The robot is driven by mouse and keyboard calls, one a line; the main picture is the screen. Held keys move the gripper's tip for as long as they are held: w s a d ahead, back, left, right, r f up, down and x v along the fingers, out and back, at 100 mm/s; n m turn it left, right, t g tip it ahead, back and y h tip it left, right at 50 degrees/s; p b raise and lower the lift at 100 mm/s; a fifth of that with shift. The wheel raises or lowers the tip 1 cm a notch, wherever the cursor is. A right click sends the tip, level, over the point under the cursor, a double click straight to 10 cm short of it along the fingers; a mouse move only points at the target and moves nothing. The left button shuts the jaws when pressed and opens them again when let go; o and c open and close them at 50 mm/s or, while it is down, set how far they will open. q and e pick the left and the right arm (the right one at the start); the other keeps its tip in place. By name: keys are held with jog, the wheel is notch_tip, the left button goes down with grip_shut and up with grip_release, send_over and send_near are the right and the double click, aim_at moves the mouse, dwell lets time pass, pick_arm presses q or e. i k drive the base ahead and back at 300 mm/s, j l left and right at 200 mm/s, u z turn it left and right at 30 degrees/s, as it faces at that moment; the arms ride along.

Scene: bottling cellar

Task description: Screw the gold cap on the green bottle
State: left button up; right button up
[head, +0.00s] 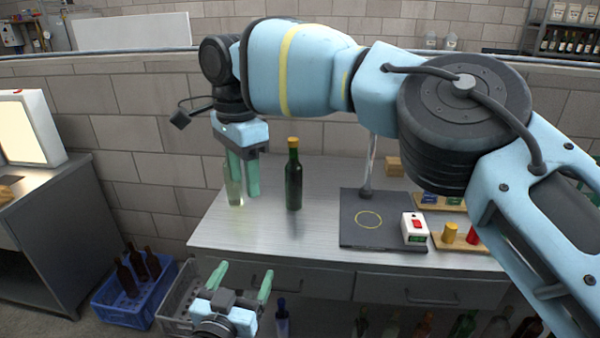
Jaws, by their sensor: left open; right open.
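The dark green bottle (293,185) stands upright on the metal bench, with a gold-coloured top on its neck; whether this is a cap or a bare finish I cannot tell. A gold cap-like cylinder (449,233) stands on a wooden tray at the right, next to a red one. My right gripper (244,188) is open, fingers pointing down, left of the green bottle and apart from it. Its fingers partly hide a pale clear bottle (233,186). My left gripper (244,269) is open and empty, low in front of the bench edge.
A dark mat (384,233) with a yellow ring lies right of the bottle. A white box (415,227) with a red switch sits at its right edge. A blue crate (120,310) of bottles and a grey crate (175,300) are on the floor at left.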

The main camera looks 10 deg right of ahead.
aim_at(294, 170)
jog(key=i+l, duration=0.35)
jog(key=i, duration=0.2)
jog(key=i+l, duration=0.35)
jog(key=i, duration=0.25)
